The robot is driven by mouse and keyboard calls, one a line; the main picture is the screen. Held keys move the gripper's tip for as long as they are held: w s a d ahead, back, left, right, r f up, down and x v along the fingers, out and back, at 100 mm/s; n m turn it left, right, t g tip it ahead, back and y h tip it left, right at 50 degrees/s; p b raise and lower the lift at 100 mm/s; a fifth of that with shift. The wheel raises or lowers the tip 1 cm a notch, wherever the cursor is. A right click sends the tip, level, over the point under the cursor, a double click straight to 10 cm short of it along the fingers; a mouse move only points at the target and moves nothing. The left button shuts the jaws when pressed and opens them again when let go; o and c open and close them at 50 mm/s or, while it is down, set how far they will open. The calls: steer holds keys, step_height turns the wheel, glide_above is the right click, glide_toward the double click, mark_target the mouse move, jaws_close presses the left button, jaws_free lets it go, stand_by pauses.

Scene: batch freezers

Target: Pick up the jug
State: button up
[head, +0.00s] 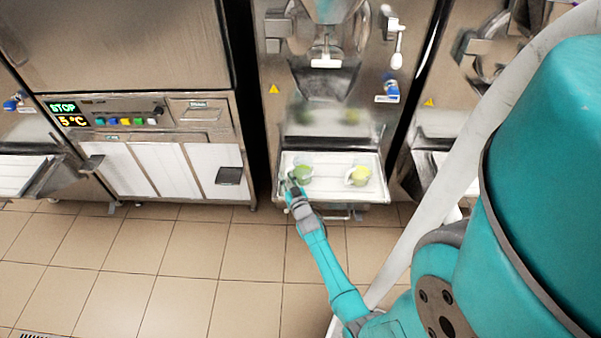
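Two small jugs stand on the white tray (335,191) at the foot of the middle freezer. The left jug (303,173) looks green inside, and the right jug (359,175) looks yellow inside. My gripper (291,180) is at the left side of the green jug, very close to it or touching it. The fingers are small and dark, partly merged with the jug, so I cannot tell whether they are open or closed on it. The right jug stands apart from my gripper.
The middle batch freezer (325,100) rises behind the tray, with a spout above it. Another machine with a control panel (110,115) stands at the left, and one more freezer (462,90) at the right. The tiled floor (190,270) in front is clear.

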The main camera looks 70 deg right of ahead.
steer(key=shift+c, duration=0.2)
jaws_close()
steer(key=shift+r, duration=0.15)
